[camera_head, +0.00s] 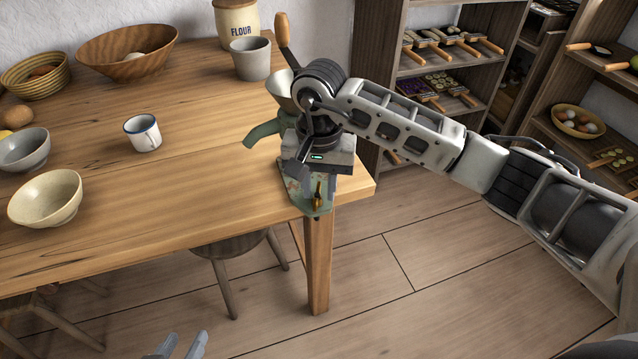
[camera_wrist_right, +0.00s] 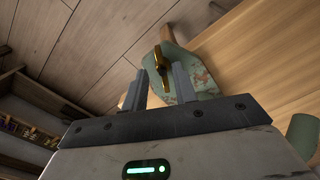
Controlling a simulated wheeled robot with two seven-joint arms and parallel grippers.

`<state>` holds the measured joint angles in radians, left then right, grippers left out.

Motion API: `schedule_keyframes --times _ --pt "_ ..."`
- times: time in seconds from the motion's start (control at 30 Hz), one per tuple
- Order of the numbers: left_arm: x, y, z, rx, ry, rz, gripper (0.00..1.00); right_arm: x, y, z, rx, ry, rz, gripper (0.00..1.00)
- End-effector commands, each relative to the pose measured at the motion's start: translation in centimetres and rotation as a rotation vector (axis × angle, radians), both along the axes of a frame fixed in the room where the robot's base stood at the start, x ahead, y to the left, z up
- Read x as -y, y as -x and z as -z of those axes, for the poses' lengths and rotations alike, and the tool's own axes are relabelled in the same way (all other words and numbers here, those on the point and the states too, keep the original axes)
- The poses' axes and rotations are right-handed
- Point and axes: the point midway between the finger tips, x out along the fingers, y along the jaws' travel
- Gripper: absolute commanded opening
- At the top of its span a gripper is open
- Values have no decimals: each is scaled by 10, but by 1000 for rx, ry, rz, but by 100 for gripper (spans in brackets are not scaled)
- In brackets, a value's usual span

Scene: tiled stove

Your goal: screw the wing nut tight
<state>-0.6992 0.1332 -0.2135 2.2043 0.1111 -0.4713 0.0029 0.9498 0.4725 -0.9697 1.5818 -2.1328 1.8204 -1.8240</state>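The brass wing nut (camera_head: 317,195) is on the lower part of a green, worn clamp (camera_head: 296,190) at the table's front right corner. In the right wrist view the wing nut (camera_wrist_right: 161,60) shows in front of the green clamp plate (camera_wrist_right: 188,88). My right gripper (camera_head: 318,182) reaches down over the clamp. In its wrist view its two fingers (camera_wrist_right: 160,76) stand apart, with the wing nut between and just beyond their tips; contact cannot be told. My left gripper (camera_head: 184,344) is low at the bottom edge, fingers apart and empty, partly cut off.
The wooden table (camera_head: 90,240) carries bowls, a white mug (camera_head: 142,133), a grey cup (camera_head: 250,58) and a flour jar (camera_head: 236,20). A wooden handle (camera_head: 284,40) rises behind my right arm. A stool (camera_head: 238,262) stands under the table. Shelves (camera_head: 455,90) stand behind.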

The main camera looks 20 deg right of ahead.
Motion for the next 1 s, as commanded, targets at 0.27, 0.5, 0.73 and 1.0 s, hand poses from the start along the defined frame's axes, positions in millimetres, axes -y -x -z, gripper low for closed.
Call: schedule_keyframes --times 0.27,0.5,0.73,1.0 --pt "0 0 1 -1 0 0 36 0 0 0 -1 0 0 0" --pt "0 0 1 -2 -1 -1 36 0 0 0 -1 0 5 0" --pt "0 0 5 -2 -2 0 36 0 0 0 -1 -1 67 0" --pt "0 -2 9 10 -3 1 36 0 1 1 0 1 261 0"
